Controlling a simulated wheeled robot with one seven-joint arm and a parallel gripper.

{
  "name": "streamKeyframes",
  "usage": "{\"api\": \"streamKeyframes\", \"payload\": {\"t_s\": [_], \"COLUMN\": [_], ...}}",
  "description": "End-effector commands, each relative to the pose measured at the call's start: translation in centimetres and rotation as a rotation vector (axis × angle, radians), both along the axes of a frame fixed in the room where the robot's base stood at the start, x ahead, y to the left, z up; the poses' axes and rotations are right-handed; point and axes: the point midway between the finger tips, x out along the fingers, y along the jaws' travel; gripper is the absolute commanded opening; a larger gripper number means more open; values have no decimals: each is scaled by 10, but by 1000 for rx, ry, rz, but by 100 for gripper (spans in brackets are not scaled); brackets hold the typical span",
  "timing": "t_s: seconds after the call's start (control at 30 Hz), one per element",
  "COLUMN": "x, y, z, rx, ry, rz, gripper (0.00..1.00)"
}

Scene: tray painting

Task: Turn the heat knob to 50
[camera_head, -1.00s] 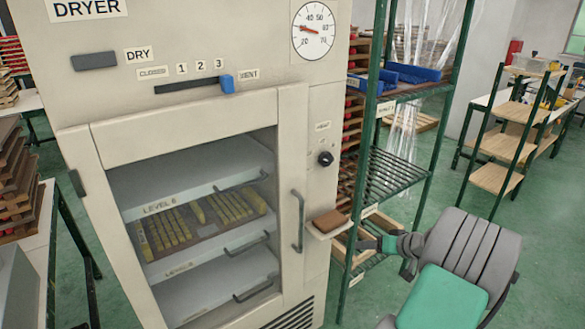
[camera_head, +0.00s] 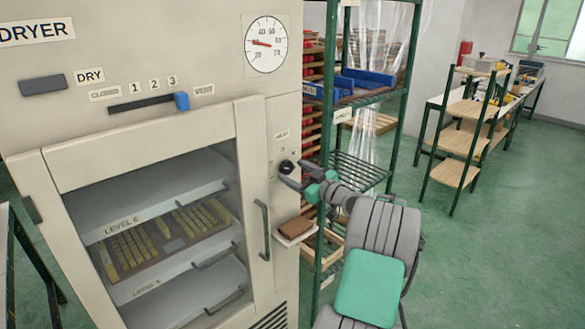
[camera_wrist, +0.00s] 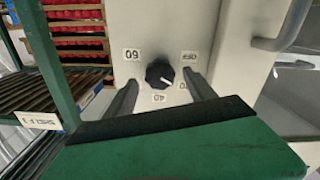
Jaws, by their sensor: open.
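The heat knob (camera_head: 287,167) is a small black dial on the dryer's right front panel. In the wrist view the knob (camera_wrist: 159,73) shows a white mark pointing to the lower right, toward a label partly hidden by a finger. Labels reading 50 (camera_wrist: 132,54), 40 (camera_wrist: 158,98) and OFF (camera_wrist: 190,56) surround it, seen upside down. My gripper (camera_head: 300,176) is open in front of the knob. In the wrist view my gripper's fingers (camera_wrist: 160,77) lie on either side of the knob, with gaps visible; I cannot tell their depth from the panel.
The dryer (camera_head: 150,140) has a glazed door with a vertical handle (camera_head: 264,230) left of the knob. A small ledge with a brown block (camera_head: 295,227) juts out below. A green shelf rack (camera_head: 395,120) stands close on the right. A round gauge (camera_head: 265,44) is above.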

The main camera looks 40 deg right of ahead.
Motion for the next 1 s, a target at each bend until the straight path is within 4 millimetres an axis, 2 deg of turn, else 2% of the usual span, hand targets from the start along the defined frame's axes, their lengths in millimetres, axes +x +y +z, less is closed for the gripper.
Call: {"api": "streamKeyframes", "payload": {"t_s": [0.13, 0.37, 1.0], "x": [13, 14, 14], "y": [0, 0, 0], "z": [1, 0, -1], "rx": [1, 2, 2], "ry": [0, 1, 1], "rz": [0, -1, -1], "gripper": [64, 64, 12]}}
